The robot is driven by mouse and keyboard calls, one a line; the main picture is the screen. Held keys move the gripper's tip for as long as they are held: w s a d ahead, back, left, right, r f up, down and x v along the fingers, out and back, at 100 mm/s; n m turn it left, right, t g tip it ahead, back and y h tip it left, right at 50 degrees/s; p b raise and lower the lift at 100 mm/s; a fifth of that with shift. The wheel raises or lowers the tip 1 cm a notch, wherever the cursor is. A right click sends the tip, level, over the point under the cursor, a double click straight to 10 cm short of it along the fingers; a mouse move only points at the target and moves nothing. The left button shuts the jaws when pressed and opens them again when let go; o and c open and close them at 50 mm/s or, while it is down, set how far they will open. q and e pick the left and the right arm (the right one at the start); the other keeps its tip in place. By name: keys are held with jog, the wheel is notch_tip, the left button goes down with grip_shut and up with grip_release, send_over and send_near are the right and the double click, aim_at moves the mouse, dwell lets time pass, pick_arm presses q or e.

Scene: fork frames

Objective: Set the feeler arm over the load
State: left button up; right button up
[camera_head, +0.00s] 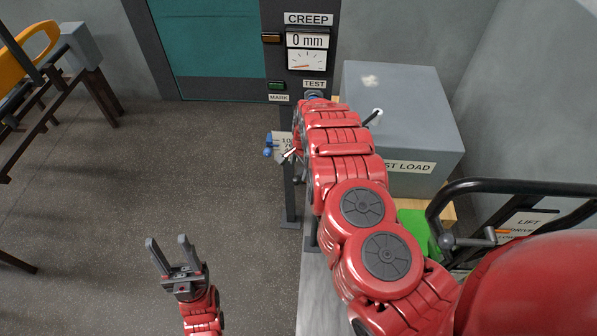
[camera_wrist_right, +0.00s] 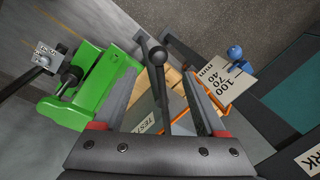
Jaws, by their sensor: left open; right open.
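The grey test load (camera_head: 400,110), labelled "TEST LOAD", sits on a wooden base right of the creep post. In the right wrist view a dark ball-ended lever (camera_wrist_right: 156,75), which looks like the feeler arm, lies between the spread fingers of my right gripper (camera_wrist_right: 163,80). I cannot tell whether they touch it. In the head view my right arm hides most of that gripper and the lever; a small pale-ended rod (camera_head: 375,117) shows beside the load. My left gripper (camera_head: 168,245) is open and empty above the floor at lower left.
The creep panel (camera_head: 307,40) reads 0 mm. A scale plate (camera_wrist_right: 225,88) with a blue knob (camera_wrist_right: 235,52) is close to my right gripper. A green block (camera_wrist_right: 85,95) and a black lift handle (camera_head: 500,188) stand nearby.

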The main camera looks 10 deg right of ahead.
notch_tip(320, 180, up, 10)
jog(key=s+p, duration=0.2)
jog(key=p, duration=0.2)
jog(key=shift+d, duration=0.25)
dwell(0.3)
